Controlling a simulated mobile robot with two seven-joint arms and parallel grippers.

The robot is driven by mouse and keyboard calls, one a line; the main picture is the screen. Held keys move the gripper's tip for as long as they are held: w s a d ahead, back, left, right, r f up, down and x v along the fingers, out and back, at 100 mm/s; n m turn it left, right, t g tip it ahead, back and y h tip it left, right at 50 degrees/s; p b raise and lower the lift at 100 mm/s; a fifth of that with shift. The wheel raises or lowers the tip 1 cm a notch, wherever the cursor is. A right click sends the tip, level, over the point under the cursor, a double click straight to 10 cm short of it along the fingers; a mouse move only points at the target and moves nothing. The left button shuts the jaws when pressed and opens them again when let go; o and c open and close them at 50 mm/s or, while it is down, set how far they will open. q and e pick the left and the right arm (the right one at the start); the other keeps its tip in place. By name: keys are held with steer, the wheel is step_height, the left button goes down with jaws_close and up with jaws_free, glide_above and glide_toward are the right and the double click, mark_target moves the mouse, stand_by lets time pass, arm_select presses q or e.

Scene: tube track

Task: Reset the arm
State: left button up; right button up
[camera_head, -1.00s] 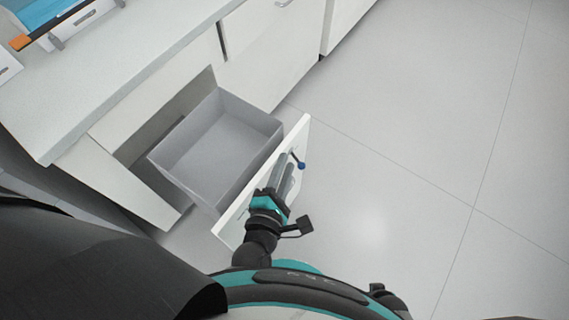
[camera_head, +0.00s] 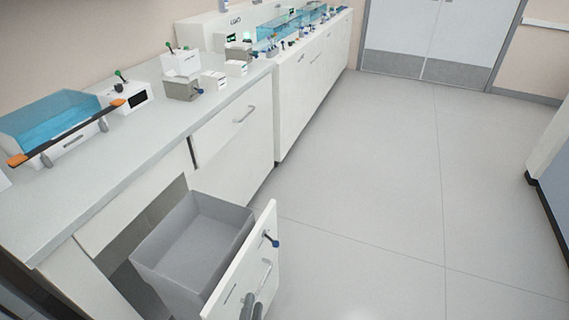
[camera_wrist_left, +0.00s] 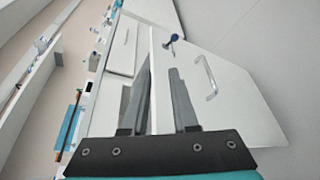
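The open drawer (camera_head: 195,245) is an empty grey box with a white front panel, pulled out of the counter. Its front has a silver handle (camera_head: 265,274) and a blue-tipped key (camera_head: 274,240). My left gripper (camera_head: 252,306) shows only its grey fingertips at the bottom edge, in front of the drawer panel. My right gripper is in neither view.
The white counter (camera_head: 150,135) runs along the left, carrying a blue transparent tank (camera_head: 50,125) and small white devices. More equipment stands farther back. The grey floor (camera_head: 390,190) to the right is clear up to double doors (camera_head: 430,40).

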arm_select(q)
steer(key=s+a+f+m+g+h, duration=0.1)
steer(key=s+f+m+g, duration=0.2)
steer(key=f+m, duration=0.4)
steer(key=s+a+f+m+g, duration=0.1)
steer(key=s+f+m+g, duration=0.3)
steer(key=f, duration=0.5)
steer(key=s+a+f+m+g+y+p, duration=0.1)
steer(key=s+a+f+m+g, duration=0.5)
steer(key=s+a+f+m, duration=0.7)
steer(key=shift+s+a+m+y+p, duration=0.35)
steer(key=shift+s+a+m+y, duration=0.4)
steer(key=shift+a, duration=0.25)
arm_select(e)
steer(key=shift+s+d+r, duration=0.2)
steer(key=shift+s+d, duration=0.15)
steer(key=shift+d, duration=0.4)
arm_select(q)
steer(key=shift+w, duration=0.1)
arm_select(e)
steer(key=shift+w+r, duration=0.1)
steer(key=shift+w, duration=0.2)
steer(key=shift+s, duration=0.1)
